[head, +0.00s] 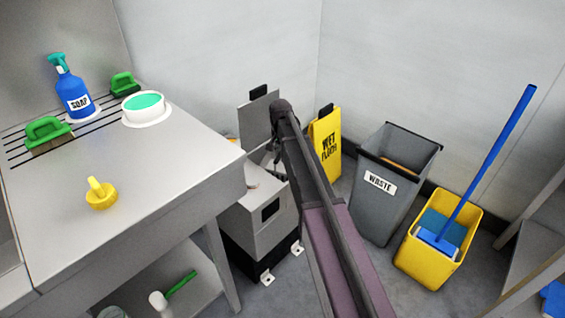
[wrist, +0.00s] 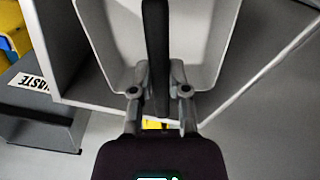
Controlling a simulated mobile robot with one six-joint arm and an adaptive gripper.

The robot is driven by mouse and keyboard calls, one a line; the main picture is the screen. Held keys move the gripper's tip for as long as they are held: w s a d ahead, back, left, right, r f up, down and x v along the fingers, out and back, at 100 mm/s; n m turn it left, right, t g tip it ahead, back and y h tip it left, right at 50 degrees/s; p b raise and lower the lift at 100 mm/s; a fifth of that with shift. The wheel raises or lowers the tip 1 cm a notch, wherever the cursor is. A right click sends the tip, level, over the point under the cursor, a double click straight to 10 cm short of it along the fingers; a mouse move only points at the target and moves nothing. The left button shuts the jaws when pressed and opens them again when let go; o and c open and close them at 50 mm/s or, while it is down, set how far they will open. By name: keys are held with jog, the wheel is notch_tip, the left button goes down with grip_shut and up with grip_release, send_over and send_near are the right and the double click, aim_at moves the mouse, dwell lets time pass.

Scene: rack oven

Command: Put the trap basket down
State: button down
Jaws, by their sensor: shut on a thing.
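In the wrist view my gripper (wrist: 158,92) is shut on a dark upright bar, which looks like the handle of the trap basket (wrist: 205,62). The basket appears as a pale grey container with rounded corners; its base and whatever is under it cannot be made out. In the head view my arm reaches over the grease trap (head: 265,215), a grey box on the floor beside the counter. My gripper and most of the basket are hidden there behind my arm. A grey panel with a black handle (head: 258,92) stands upright behind the trap.
A yellow wet-floor sign (head: 328,140), grey waste bin (head: 385,210) and yellow mop bucket (head: 428,255) stand right of my arm. Some floor shows between.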

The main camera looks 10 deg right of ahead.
aim_at(281, 162)
jog(key=shift+f+b, duration=2.25)
jog(key=shift+f, duration=0.05)
jog(key=shift+f, duration=0.1)
jog(key=c, duration=0.6)
grip_release()
jog(key=shift+r, duration=0.25)
notch_tip(281, 162, up, 12)
jog(key=p, duration=1.2)
jog(key=shift+s+f, duration=0.1)
jog(key=shift+s, duration=0.05)
jog(key=s+n, duration=0.2)
jog(key=s, duration=0.7)
jog(key=s+n, duration=0.2)
jog(key=s, duration=0.8)
jog(key=s+n, duration=0.2)
jog(key=s, duration=0.8)
jog(key=shift+s+d, duration=0.1)
jog(key=shift+d, duration=0.3)
